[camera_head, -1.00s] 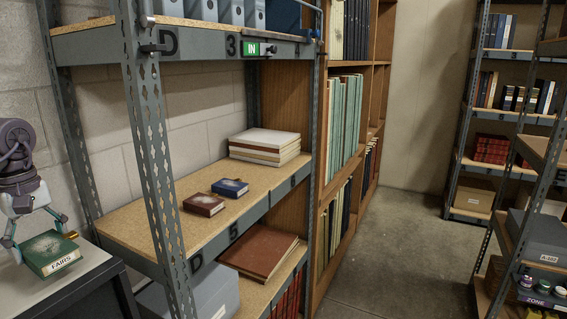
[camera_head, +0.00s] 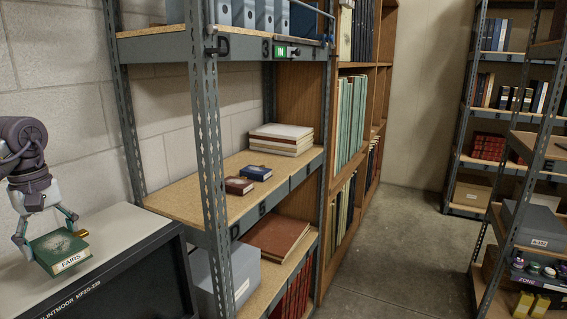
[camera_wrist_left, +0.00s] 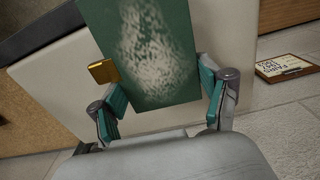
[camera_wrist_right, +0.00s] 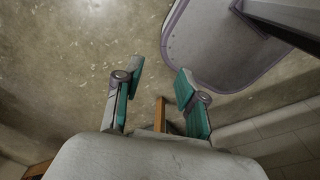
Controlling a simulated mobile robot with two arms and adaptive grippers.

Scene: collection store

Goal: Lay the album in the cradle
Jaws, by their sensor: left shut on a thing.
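A green album (camera_head: 60,251) with a pale mottled cover and a spine label reading FAIRS is held at the left of the head view. My left gripper (camera_head: 48,232) is shut on it, one finger at each side. In the left wrist view the album (camera_wrist_left: 150,50) lies between the fingers (camera_wrist_left: 162,98), with a brass clasp at its left edge. My right gripper (camera_wrist_right: 160,80) shows only in the right wrist view, open and empty above the floor. I cannot make out a cradle in these views.
A grey-topped cabinet (camera_head: 125,228) with a dark front stands below and right of the album. A metal shelf unit (camera_head: 215,200) beside it holds small red and blue books and a stack of volumes (camera_head: 280,140). An aisle of bare floor (camera_head: 385,240) runs between shelves.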

